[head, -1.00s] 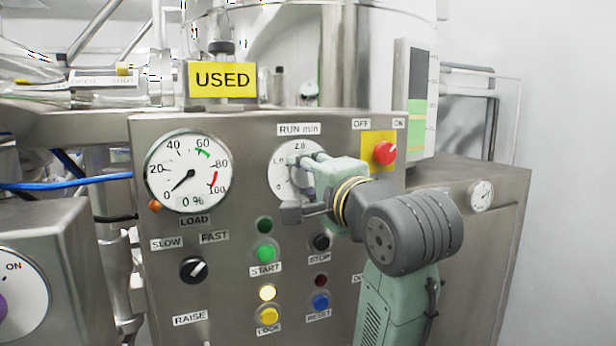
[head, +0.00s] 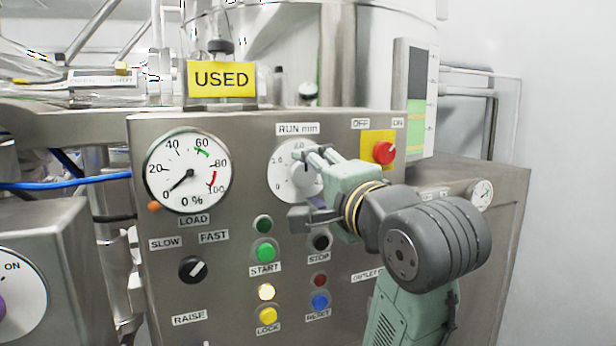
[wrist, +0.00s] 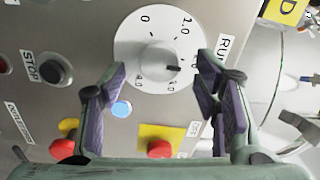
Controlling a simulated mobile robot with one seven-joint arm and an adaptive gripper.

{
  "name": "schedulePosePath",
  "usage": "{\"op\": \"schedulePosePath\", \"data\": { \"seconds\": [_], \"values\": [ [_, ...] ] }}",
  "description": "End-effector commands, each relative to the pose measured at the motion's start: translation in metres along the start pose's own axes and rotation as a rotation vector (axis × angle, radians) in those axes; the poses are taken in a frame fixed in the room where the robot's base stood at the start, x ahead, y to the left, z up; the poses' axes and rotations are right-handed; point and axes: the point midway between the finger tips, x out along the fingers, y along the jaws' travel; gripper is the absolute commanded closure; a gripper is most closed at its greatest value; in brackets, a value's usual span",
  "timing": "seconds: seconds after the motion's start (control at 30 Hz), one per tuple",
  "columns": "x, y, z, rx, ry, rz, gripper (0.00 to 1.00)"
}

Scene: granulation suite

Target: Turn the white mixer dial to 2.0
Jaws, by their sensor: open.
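The white mixer dial (head: 284,178) is on the steel panel under the "RUN min" label, partly hidden by my gripper in the head view. In the wrist view the round white dial (wrist: 133,42) shows 0, 1.0 and lower marks, with a white knob (wrist: 155,58) in its middle. The knob's dark pointer is turned right, toward the "RUN" label side, at about the 2.0 position; the numeral there is partly hidden by a finger. My gripper (head: 306,187) is open in front of the dial. Its fingers (wrist: 160,68) are apart on either side of the knob, not touching it.
A red knob on a yellow plate (head: 384,153) is just right of the dial. The START (head: 265,251) and STOP (head: 321,242) buttons sit below. The load gauge (head: 188,170) is to the left. A yellow "USED" sign (head: 222,80) stands on top.

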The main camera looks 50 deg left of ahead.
Motion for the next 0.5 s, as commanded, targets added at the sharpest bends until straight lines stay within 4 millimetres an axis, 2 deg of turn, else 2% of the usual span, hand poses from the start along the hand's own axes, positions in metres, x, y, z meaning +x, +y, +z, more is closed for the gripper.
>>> {"op": "schedulePosePath", "data": {
  "seconds": [0.1, 0.3, 0.5],
  "values": [
    [-0.029, -0.002, -0.001, -0.003, 0.003, -0.006, 0.44],
    [-0.073, -0.001, -0.001, -0.004, 0.005, -0.003, 0.44],
    [-0.088, 0.000, -0.001, -0.002, 0.004, -0.001, 0.44]
  ]
}}
